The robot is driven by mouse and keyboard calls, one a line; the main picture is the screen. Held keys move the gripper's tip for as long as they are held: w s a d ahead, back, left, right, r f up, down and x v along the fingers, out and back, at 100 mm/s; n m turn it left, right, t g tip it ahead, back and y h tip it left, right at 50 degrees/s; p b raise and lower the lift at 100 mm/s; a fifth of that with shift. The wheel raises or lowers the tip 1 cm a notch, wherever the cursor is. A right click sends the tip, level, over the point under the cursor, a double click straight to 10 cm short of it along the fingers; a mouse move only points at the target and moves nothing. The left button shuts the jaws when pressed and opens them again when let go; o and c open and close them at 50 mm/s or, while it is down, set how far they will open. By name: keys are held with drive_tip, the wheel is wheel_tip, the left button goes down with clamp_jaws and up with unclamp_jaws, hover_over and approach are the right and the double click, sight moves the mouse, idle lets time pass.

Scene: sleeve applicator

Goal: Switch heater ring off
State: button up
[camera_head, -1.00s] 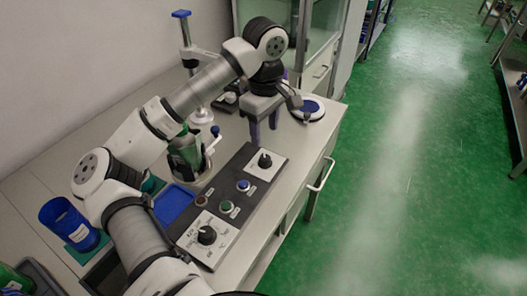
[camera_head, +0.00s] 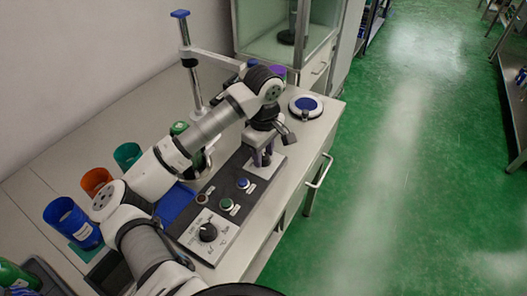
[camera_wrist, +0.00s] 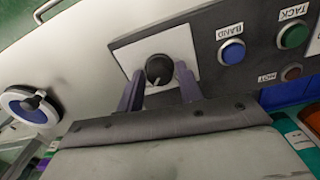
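The dark control panel (camera_head: 225,190) lies along the bench's front edge. At its far end a black rotary knob (camera_wrist: 158,70) with a pale pointer mark sits on a white plate (camera_wrist: 185,42). My gripper (camera_head: 262,160) is over this plate; it largely hides the knob in the head view. In the wrist view my gripper (camera_wrist: 160,86) is open, with one purple finger on each side of the knob. I cannot tell whether they touch it. A second black knob (camera_head: 208,233) sits on a printed dial plate at the near end.
Between the knobs are a blue button (camera_head: 243,184) labelled BAND in the wrist view, a green button (camera_head: 227,205) and a small HOT lamp (camera_wrist: 291,73). A round blue-topped device (camera_head: 306,106) stands beyond. A stand (camera_head: 190,70) and cups (camera_head: 97,181) are left.

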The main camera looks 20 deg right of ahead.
drive_tip(key=c, duration=0.6)
drive_tip(key=shift+f+n+b, duration=0.1)
drive_tip(key=shift+n+b, duration=0.3)
drive_tip(key=shift+b, duration=0.2)
drive_tip(key=n+b, duration=0.2)
drive_tip(key=shift+f+b, duration=0.15)
drive_tip(key=shift+b, duration=0.25)
drive_tip(key=n+b, duration=0.4)
drive_tip(key=shift+n+b, duration=0.3)
drive_tip(key=shift+b, duration=0.05)
drive_tip(key=n+b, duration=0.4)
drive_tip(key=n, duration=0.1)
drive_tip(key=shift+s, duration=0.1)
drive_tip(key=n, duration=0.1)
drive_tip(key=n+b, duration=0.1)
drive_tip(key=n, duration=0.1)
drive_tip(key=n+b, duration=0.1)
drive_tip(key=n, duration=0.1)
drive_tip(key=shift+r, duration=0.25)
drive_tip(key=shift+n+b, duration=0.3)
drive_tip(key=shift+n, duration=0.1)
